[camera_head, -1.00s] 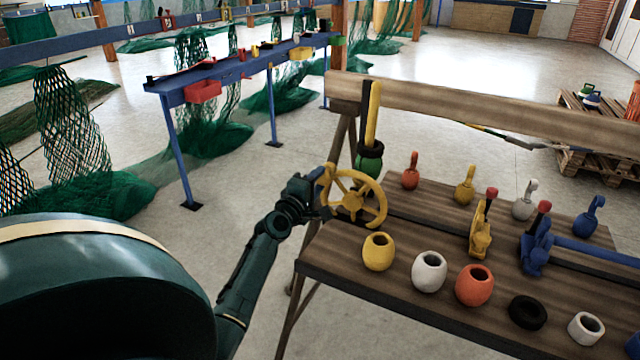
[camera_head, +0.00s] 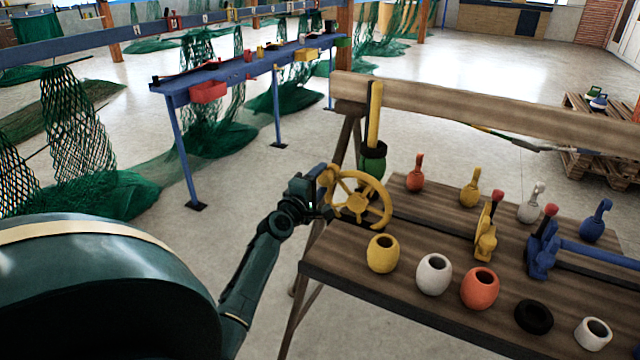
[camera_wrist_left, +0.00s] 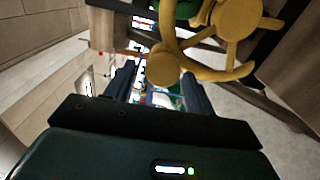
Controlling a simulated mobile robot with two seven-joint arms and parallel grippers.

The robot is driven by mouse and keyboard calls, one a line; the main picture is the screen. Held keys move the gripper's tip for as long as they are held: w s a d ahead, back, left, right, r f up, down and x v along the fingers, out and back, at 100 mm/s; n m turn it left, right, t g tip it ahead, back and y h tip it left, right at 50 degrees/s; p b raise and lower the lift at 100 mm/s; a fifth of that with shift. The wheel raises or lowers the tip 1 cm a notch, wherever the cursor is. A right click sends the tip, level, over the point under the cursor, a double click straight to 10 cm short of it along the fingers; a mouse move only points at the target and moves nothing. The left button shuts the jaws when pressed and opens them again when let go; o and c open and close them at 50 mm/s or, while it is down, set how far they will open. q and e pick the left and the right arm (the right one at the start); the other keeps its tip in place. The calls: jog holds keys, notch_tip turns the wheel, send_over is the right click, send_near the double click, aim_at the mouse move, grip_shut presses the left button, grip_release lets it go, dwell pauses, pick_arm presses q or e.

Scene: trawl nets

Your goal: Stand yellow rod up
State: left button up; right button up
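The yellow rod (camera_head: 374,115) stands upright behind the yellow wheel, against the near side of the wooden beam. Its foot is at a black piece (camera_head: 374,150) on top of a green pot (camera_head: 372,168); I cannot tell how deep it sits. My left gripper (camera_head: 322,194) is at the left rim of the yellow wheel (camera_head: 360,198), apart from the rod. In the left wrist view my left gripper's fingers (camera_wrist_left: 158,92) are spread, with a rounded yellow knob of the wheel (camera_wrist_left: 165,68) showing between and beyond them. I cannot tell whether they touch it. My right gripper is out of view.
The wooden bench (camera_head: 350,262) carries several round pots, a black ring (camera_head: 533,316), a yellow clamp (camera_head: 485,240) and a blue clamp (camera_head: 541,255). A wooden beam (camera_head: 450,100) runs behind it. Open floor (camera_head: 240,250) lies left of the bench.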

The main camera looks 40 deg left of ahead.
pick_arm(q)
jog(key=shift+o, duration=0.4)
jog(key=shift+d+f, duration=0.1)
jog(key=shift+s+d, duration=0.15)
jog(key=shift+s, duration=0.4)
jog(key=v, duration=1.2)
jog(key=shift+s, duration=0.1)
jog(key=s+d+f+m+g+h+p, duration=0.1)
jog(key=s+d+f+m, duration=0.3)
jog(key=d+m, duration=0.4)
jog(key=s+d+f+m+g+h+p, duration=0.2)
jog(key=d+m, duration=0.6)
jog(key=d, duration=0.4)
jog(key=s+d+f+m+g+h+p, duration=0.2)
jog(key=s+d+f+m, duration=0.5)
jog(key=d, duration=0.4)
jog(key=s+m+g+h, duration=0.1)
jog(key=h, duration=0.1)
jog(key=shift+s+g+h, duration=0.25)
jog(key=shift+g+h, duration=0.15)
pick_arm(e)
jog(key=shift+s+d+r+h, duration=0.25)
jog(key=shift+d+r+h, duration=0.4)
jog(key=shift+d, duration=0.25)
